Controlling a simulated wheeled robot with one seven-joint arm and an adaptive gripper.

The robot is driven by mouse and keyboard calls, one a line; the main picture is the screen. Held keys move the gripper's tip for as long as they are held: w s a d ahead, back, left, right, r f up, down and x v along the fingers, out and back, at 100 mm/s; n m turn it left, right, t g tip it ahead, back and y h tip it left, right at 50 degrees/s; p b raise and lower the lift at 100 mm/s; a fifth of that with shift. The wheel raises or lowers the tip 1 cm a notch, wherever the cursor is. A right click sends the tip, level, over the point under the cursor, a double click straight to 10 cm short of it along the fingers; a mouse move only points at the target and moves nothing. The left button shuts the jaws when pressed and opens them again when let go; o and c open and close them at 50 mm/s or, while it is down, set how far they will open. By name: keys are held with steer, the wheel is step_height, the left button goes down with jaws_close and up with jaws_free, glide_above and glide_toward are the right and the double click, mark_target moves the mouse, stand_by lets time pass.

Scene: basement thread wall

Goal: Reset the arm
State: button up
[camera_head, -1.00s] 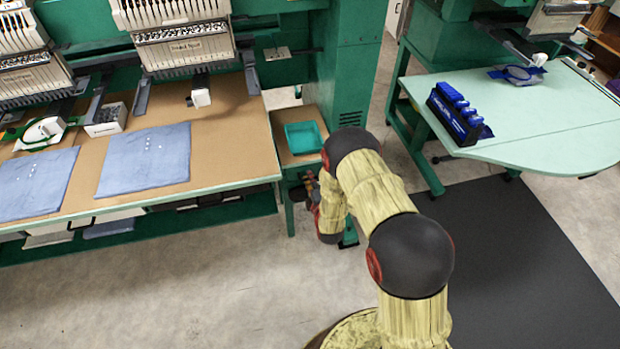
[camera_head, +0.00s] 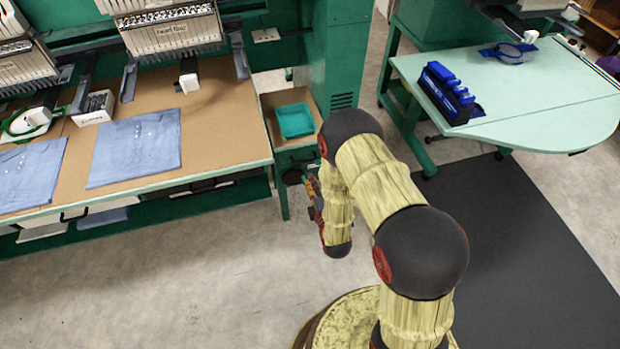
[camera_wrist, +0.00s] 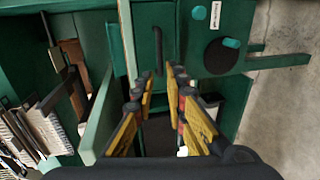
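My arm reaches forward from the lower right of the head view, bent downward at its far black joint. My gripper shows only in part in the head view (camera_head: 312,192), low beside the end of the workbench, partly hidden by my arm. In the wrist view my gripper (camera_wrist: 159,72) has its two yellow-and-black fingers apart, with nothing between them. Beyond the fingers is a green cabinet front (camera_wrist: 180,40) with a dark handle and a round black knob. I cannot tell how far the fingertips are from it.
The workbench (camera_head: 215,120) with folded blue cloth (camera_head: 135,150) is at left. A teal tray (camera_head: 295,120) sits on a small stand near my arm. A pale green table (camera_head: 540,100) with a blue rack (camera_head: 447,92) is at right. Floor (camera_head: 200,285) is clear at lower left.

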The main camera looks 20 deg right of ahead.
stand_by(0.5)
steer(key=s+f+m+g, duration=0.6)
steer(key=s+f+g, duration=0.15)
steer(key=f, duration=0.45)
steer(key=s+r+m+g, duration=0.2)
steer(key=s+m+g, duration=0.2)
steer(key=s, duration=0.1)
steer(key=s+r+m+p, duration=0.1)
steer(key=s+r, duration=0.4)
steer(key=r, duration=1.2)
steer(key=s+r+m+t+p, duration=0.1)
steer(key=s+r+m, duration=0.3)
steer(key=r, duration=1.3)
steer(key=s+r+m+p, duration=0.1)
steer(key=s+r+m, duration=0.2)
steer(key=r, duration=1.4)
steer(key=s, duration=0.4)
steer(key=shift+s+d+r, duration=0.3)
steer(key=shift+s+d, duration=0.05)
steer(key=shift+d, duration=0.05)
steer(key=shift+t, duration=0.25)
